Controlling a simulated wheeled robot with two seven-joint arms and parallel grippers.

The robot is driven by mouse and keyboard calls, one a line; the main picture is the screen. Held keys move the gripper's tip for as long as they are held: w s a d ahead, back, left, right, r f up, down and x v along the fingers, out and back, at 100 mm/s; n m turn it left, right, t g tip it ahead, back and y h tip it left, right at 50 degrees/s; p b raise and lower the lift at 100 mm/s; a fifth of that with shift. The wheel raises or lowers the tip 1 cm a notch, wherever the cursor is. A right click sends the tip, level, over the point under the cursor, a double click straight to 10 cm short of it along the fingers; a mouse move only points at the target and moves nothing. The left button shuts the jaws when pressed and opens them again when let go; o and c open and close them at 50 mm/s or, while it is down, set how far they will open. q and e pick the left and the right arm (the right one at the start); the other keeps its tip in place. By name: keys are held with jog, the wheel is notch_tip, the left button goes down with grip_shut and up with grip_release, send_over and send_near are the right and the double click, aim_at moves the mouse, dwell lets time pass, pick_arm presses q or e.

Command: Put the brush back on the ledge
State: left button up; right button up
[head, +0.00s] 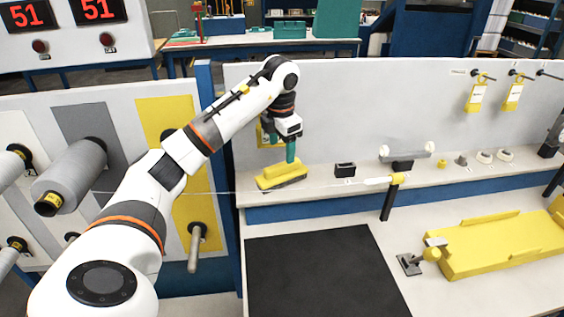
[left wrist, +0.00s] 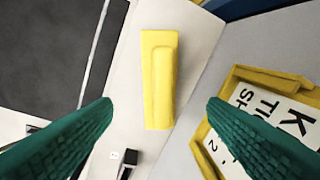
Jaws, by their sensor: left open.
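The yellow brush (head: 280,174) lies on the pale ledge (head: 330,187), near its left end, with a dark underside showing. The left wrist view shows its yellow back (left wrist: 160,78) from above, between the two green fingers. My left gripper (head: 291,158) is over the brush, its fingers pointing down. In the left wrist view the fingers (left wrist: 158,108) are wide apart with nothing gripped; whether they touch the brush I cannot tell.
A yellow-framed sign (left wrist: 262,112) is on the panel behind the brush. A small black block (head: 345,170) stands to its right on the ledge. A black mat (head: 320,272) and a yellow tray (head: 500,245) are on the bench below. Grey rolls (head: 75,172) hang at left.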

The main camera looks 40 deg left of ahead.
pick_arm(q)
jog(key=shift+s+d+r, duration=0.1)
jog(key=shift+s+r, duration=0.05)
jog(key=shift+r, duration=0.65)
jog(key=shift+s+r, duration=0.1)
jog(key=shift+r, duration=0.7)
